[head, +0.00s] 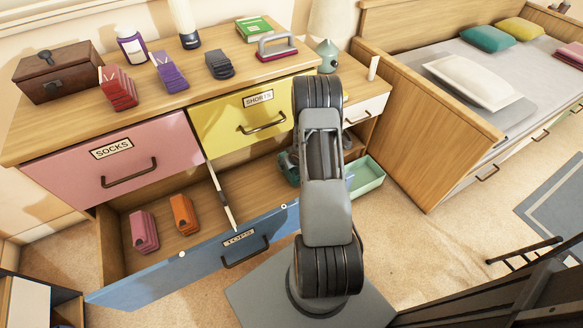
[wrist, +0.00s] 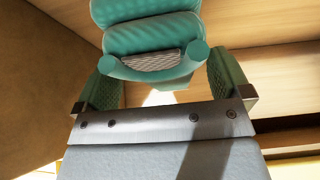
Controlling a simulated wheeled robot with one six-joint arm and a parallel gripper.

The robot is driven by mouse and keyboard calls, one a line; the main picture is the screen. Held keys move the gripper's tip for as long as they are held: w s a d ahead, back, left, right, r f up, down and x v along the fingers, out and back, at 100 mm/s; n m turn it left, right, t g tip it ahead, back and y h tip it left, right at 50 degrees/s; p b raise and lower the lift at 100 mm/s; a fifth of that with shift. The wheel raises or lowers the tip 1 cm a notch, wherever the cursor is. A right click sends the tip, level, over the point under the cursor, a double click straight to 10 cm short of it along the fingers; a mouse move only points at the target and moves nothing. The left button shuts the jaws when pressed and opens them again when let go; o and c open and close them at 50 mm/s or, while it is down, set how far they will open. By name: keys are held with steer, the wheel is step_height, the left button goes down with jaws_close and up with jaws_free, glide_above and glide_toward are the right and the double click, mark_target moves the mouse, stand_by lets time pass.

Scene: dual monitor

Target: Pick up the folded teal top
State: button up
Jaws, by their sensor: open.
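The folded teal top (wrist: 152,36) shows at the top of the wrist view as thick, rounded, stacked folds on a wooden surface. My gripper (wrist: 166,68) is open, with one green finger to each side and the near end of the teal folds ahead of and partly between them. I see no clear grip on it. In the head view a dark teal patch (head: 288,168) shows inside the open blue drawer (head: 190,262), left of my arm. Whether it is the top or a finger is unclear. My arm hides the gripper there.
Pink (head: 144,231) and orange (head: 184,214) folded tops lie in the blue drawer's left part, beyond a divider (head: 222,195). The yellow drawer (head: 238,112) above stands close to my arm. Several items stand on the dresser top (head: 225,62).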

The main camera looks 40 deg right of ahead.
steer(key=shift+f, duration=0.25)
stand_by(0.4)
steer(key=c, duration=1.1)
